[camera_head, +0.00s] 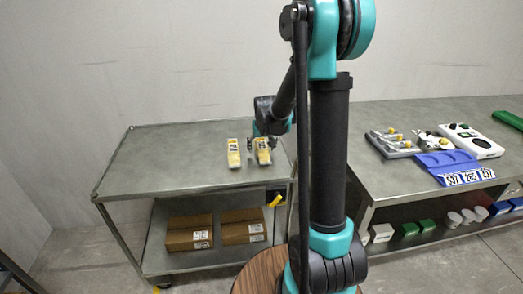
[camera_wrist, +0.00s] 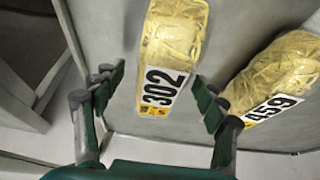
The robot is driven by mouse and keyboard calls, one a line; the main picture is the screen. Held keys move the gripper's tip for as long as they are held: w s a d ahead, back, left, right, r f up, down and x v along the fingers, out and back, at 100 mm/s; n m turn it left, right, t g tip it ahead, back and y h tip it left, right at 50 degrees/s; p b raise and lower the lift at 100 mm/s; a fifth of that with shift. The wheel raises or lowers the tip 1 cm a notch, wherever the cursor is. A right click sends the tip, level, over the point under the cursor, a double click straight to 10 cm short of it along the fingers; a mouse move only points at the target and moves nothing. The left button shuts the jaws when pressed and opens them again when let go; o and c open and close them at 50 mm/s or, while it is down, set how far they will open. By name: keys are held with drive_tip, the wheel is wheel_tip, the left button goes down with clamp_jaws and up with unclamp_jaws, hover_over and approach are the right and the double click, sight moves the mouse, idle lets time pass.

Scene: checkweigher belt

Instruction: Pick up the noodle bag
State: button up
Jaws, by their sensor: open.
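Two yellow noodle bags with white number labels lie on the grey cart top. In the head view they are side by side, a left bag (camera_head: 234,153) and a right bag (camera_head: 263,152); their numbers are too small to read there. In the wrist view one bag reads 302 (camera_wrist: 174,38) and the other reads 459 (camera_wrist: 278,72), to its right. My gripper (camera_wrist: 157,76) is open and empty. Its two green fingers stand apart, with the lower part of the 302 bag showing between them. In the head view my gripper (camera_head: 258,142) is by the right bag, its fingertips partly hidden.
The grey cart top (camera_head: 165,160) is otherwise clear. Two cardboard boxes (camera_head: 190,232) sit on its lower shelf. At right, a bench (camera_head: 400,170) carries a blue tray (camera_head: 450,164), a white device (camera_head: 470,140) and small grey equipment.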

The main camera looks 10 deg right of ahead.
drive_tip(key=shift+w+f, duration=0.1)
drive_tip(key=shift+f, duration=0.25)
drive_tip(key=c, duration=1.4)
drive_tip(key=shift+c, duration=0.4)
drive_tip(key=shift+r, duration=0.15)
